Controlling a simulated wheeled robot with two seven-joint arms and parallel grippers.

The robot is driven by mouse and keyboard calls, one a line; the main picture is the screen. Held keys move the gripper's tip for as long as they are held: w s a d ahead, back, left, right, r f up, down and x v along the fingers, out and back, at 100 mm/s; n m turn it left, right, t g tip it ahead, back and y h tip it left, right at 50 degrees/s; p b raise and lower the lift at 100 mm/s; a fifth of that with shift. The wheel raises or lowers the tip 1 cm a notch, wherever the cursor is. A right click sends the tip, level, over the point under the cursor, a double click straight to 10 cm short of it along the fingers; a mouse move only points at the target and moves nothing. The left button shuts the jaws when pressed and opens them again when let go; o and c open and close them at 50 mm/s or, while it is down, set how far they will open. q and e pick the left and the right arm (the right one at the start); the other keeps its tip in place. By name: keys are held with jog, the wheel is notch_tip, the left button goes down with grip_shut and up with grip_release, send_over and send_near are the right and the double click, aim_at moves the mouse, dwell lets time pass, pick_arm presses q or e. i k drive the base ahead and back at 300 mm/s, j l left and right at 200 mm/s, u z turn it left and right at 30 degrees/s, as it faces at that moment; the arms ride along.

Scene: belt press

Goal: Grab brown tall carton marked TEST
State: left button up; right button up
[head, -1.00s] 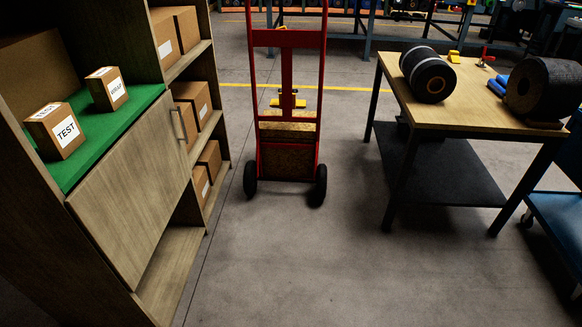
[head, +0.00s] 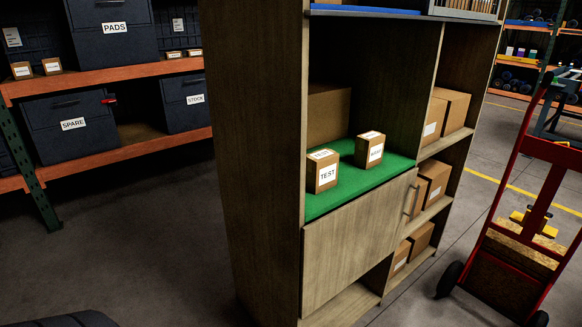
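The brown carton marked TEST (head: 322,172) stands upright on a green mat (head: 352,187) in an open compartment of a wooden cabinet (head: 255,150). White labels show on its front and top. A similar brown carton with another white label (head: 370,150) stands behind it to the right on the same mat; its word is hard to read. A larger plain carton (head: 328,115) sits further back in the compartment. Neither of my grippers shows in the head view.
Below the mat is a closed wooden door (head: 355,240) with a handle. More cartons fill the right-hand shelves (head: 450,110). A red hand truck (head: 520,240) stands to the right. A rack with dark bins (head: 70,115) stands at the left. Floor before the rack is clear.

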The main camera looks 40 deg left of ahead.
aim_at(322, 165)
jog(key=u, duration=0.95)
jog(key=l+z, duration=0.1)
jog(key=l, duration=0.35)
